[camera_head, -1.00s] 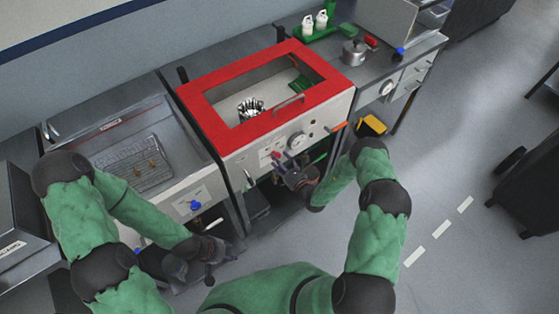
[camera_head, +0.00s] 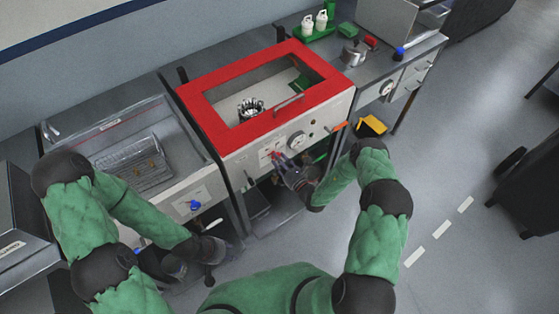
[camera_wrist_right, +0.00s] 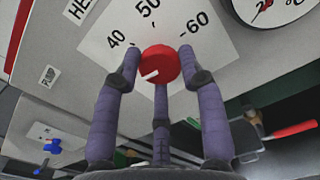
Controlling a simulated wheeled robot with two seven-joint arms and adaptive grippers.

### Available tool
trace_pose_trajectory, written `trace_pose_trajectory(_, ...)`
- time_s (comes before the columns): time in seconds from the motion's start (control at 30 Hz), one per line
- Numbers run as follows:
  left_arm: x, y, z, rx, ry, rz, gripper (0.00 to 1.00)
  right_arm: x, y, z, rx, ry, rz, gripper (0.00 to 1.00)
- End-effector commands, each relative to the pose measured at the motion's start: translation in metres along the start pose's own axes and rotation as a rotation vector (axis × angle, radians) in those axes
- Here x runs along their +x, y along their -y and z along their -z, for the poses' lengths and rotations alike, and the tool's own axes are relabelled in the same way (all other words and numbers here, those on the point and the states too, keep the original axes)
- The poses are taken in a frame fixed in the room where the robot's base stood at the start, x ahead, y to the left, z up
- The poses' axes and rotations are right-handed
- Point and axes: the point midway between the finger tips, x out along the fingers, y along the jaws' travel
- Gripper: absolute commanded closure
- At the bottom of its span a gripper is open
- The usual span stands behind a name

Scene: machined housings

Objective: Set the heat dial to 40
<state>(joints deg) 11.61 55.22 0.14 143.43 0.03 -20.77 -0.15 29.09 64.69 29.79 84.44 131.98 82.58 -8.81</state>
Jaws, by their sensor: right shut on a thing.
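The red heat dial (camera_wrist_right: 158,64) is on the white front panel in the right wrist view. Labels 40, 50 and 60 run over its top from left to right. Its white pointer mark points to the lower left, below the 40 label. In the head view the dial's small panel lies under the red-framed cabinet (camera_head: 205,105). My right gripper (camera_wrist_right: 160,58) is shut on the dial, with purple fingers at its left and right sides and one below. It also shows in the head view (camera_head: 280,160). My left gripper (camera_head: 207,254) hangs low in front of the sink; its fingers are unclear.
A round gauge (camera_head: 297,140) sits right of the dial panel. An orange-red handle (camera_wrist_right: 292,130) sticks out at the lower right. A sink with a rack (camera_head: 135,165) and a blue knob (camera_head: 195,205) is to the left. Open floor lies to the right.

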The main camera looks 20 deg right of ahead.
Motion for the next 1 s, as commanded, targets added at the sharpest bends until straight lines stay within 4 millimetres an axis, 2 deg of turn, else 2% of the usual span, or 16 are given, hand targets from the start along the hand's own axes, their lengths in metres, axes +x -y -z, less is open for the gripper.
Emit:
trace_pose_trajectory(0.6,0.0079,0.0028,0.0003,0.0,0.0,0.0,0.6,-0.0004,-0.0006,0.0014,0.563,-0.002,0.0,0.92)
trace_pose_trajectory(1.0,0.0103,0.0037,0.0004,0.0,0.0,0.0,0.6,-0.0004,-0.0007,0.0011,0.814,-0.003,0.0,0.92)
